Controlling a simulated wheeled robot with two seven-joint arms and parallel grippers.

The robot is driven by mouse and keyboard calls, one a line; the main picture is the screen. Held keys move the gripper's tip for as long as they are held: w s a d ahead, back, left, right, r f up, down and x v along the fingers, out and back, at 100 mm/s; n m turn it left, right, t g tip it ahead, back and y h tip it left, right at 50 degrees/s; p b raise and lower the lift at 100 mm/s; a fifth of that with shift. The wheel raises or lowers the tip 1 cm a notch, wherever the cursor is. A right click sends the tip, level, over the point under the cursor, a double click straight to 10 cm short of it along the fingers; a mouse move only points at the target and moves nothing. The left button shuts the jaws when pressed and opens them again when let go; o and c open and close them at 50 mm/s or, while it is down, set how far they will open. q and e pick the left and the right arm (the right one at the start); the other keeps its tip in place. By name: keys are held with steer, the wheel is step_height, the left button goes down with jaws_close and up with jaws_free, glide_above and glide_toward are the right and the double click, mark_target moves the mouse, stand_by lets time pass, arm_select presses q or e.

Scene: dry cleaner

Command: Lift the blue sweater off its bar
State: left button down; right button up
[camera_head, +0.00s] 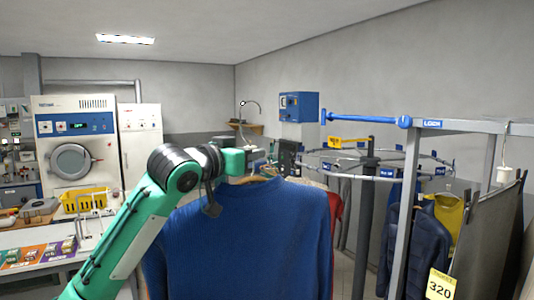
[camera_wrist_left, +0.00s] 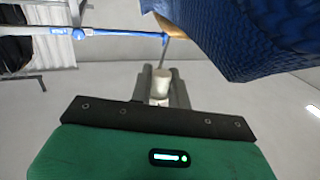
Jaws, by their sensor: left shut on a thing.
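The blue sweater (camera_head: 245,240) hangs upright on a wooden hanger in front of me in the head view. In the left wrist view it shows at the upper right (camera_wrist_left: 250,35), with part of the wooden hanger (camera_wrist_left: 172,24) beside it. My left gripper (camera_head: 275,160) is at the top of the sweater, shut on the hanger. In the left wrist view the gripper (camera_wrist_left: 160,92) closes around a pale piece below the hanger's thin hook stem. The blue bar (camera_head: 365,120) sticks out left from a grey rack, up and right of the gripper; its visible length is bare. My right gripper is out of view.
A grey rack frame (camera_head: 402,215) stands at the right, with a dark jacket (camera_head: 428,250) and a round rail (camera_head: 440,158) behind. A white counter (camera_head: 60,248) with a yellow basket (camera_head: 85,200) is at the left. A blue box (camera_head: 299,106) is on the back wall.

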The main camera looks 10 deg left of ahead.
arm_select(q)
steer(key=s+a, duration=0.2)
steer(key=a, duration=0.1)
steer(key=s+a, duration=0.3)
steer(key=a, duration=0.1)
steer(key=s+a, duration=0.3)
steer(key=a, duration=0.1)
steer(key=shift+s+a, duration=0.2)
steer(key=shift+a, duration=0.05)
